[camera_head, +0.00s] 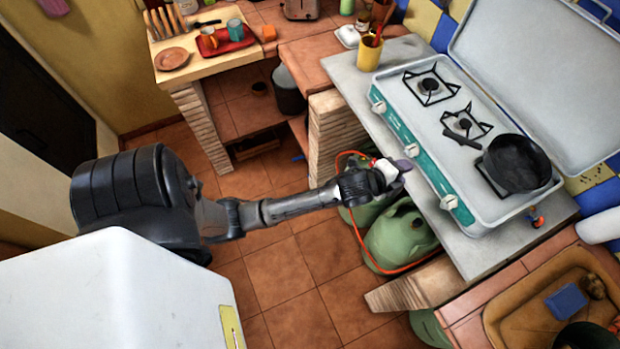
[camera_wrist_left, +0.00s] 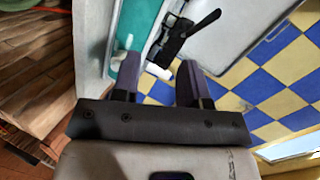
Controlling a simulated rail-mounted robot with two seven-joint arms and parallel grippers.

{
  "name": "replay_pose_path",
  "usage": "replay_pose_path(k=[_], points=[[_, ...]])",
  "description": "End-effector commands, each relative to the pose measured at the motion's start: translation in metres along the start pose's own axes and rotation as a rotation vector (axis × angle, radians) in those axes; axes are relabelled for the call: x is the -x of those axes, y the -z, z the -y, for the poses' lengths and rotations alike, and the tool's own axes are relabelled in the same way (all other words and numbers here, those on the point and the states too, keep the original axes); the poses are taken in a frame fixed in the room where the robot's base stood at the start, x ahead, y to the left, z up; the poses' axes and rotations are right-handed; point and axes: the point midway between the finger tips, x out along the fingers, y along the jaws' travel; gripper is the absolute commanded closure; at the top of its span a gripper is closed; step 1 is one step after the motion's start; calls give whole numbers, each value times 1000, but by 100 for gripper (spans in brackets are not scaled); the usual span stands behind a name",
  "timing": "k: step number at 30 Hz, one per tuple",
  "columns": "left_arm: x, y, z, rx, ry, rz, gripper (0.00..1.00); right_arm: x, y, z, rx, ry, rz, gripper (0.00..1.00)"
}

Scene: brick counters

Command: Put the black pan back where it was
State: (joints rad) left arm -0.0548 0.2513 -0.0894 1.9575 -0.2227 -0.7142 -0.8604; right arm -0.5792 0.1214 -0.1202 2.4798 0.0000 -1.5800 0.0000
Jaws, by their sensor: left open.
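The black pan (camera_head: 516,163) sits on the front-right burner of the white and teal camp stove (camera_head: 412,95). Its short dark handle (camera_head: 462,138) points left, toward the middle burner. My left gripper (camera_head: 402,165) is at the stove's front edge, apart from the pan and left of it. Its two dark fingers (camera_wrist_left: 158,80) are spread with nothing between them in the left wrist view. A black part (camera_wrist_left: 190,36) shows beyond them on the stove; I cannot tell whether it is pan handle or burner. My right gripper is not in view.
The stove's raised lid (camera_head: 545,60) stands behind the burners. A yellow cup (camera_head: 369,52) stands left of the stove. Green gas bottles (camera_head: 398,238) with an orange hose are below the counter. A sink (camera_head: 535,300) is at the lower right. The two other burners are bare.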

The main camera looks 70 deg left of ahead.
Motion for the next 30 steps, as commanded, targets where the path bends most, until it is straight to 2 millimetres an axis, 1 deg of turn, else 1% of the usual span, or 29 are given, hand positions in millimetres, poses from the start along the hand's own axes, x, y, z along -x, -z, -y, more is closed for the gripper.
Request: replay_pose_path(k=[1, 2, 3, 5, 6, 8, 9, 12, 15, 18, 20, 30], points=[[26, 0, -29, 120, -96, 30, 60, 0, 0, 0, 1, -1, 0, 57], [41, -1, -44, 198, -155, 56, 60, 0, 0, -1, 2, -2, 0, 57], [62, -1, -63, 299, -231, 95, 60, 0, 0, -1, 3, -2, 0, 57], [96, -2, -88, 445, -339, 161, 60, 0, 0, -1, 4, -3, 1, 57], [118, -2, -102, 532, -406, 211, 60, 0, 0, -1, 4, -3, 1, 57], [150, -1, -120, 652, -495, 288, 60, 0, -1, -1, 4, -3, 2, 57], [171, -1, -130, 720, -548, 339, 60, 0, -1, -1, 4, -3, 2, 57], [215, 0, -146, 854, -650, 457, 60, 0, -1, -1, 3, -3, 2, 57], [244, 0, -155, 937, -713, 545, 60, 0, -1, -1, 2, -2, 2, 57], [260, 1, -158, 981, -744, 595, 60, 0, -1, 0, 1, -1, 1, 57], [264, 1, -159, 991, -752, 609, 60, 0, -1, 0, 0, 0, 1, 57], [265, 1, -160, 994, -753, 613, 60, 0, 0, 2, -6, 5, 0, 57]])
